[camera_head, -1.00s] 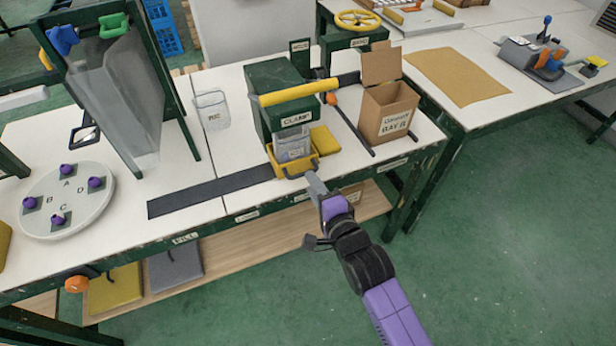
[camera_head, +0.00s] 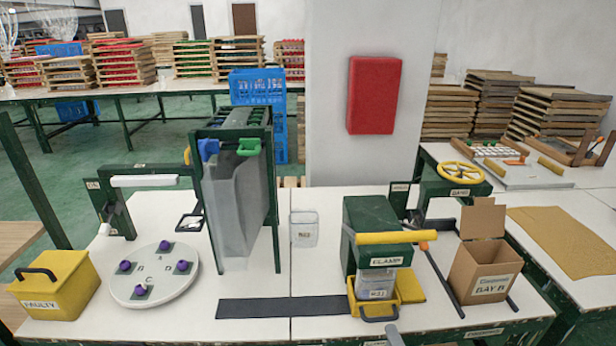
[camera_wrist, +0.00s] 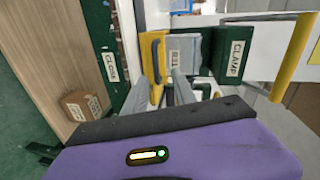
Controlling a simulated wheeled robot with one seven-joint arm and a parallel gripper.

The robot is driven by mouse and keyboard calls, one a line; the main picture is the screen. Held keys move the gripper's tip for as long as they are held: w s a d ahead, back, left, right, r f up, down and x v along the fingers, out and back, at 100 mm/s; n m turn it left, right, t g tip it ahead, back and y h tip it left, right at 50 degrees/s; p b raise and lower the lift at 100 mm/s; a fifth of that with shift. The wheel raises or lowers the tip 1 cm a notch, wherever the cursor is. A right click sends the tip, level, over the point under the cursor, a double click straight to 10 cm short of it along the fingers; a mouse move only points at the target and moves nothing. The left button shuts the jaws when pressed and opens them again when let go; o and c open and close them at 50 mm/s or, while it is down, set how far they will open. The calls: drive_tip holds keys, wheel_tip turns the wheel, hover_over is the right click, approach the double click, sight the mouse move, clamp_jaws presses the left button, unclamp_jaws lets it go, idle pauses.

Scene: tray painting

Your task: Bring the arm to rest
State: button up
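My gripper shows in the head view only as a grey tip (camera_head: 394,336) at the bottom edge, in front of the yellow holder (camera_head: 377,312) under the green clamp (camera_head: 372,232). The rest of my arm is out of that view. In the wrist view my gripper (camera_wrist: 163,82) has two grey fingers spread apart with nothing seen between them. Beyond the fingers are the yellow holder with its dark handle (camera_wrist: 156,45), a grey labelled container (camera_wrist: 183,52) and the green clamp block (camera_wrist: 233,52). The gripper appears apart from them.
A cardboard box (camera_head: 484,270) stands right of the clamp. A dark strip (camera_head: 270,307) lies on the bench left of it. A round white plate (camera_head: 150,292) with purple knobs and a yellow FAULTY box (camera_head: 58,285) are further left. A brown box (camera_wrist: 82,106) sits on the lower shelf.

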drive_tip(key=s+r+n, duration=0.2)
drive_tip(key=s+n, duration=0.3)
drive_tip(key=s, duration=0.7)
drive_tip(key=s+r+n, duration=0.3)
drive_tip(key=s+n, duration=0.2)
drive_tip(key=s, duration=0.7)
drive_tip(key=s+r+n+g, duration=0.1)
drive_tip(key=s+r+n, duration=0.2)
drive_tip(key=s, duration=0.9)
drive_tip(key=n, duration=0.3)
drive_tip(key=shift+s, duration=0.15)
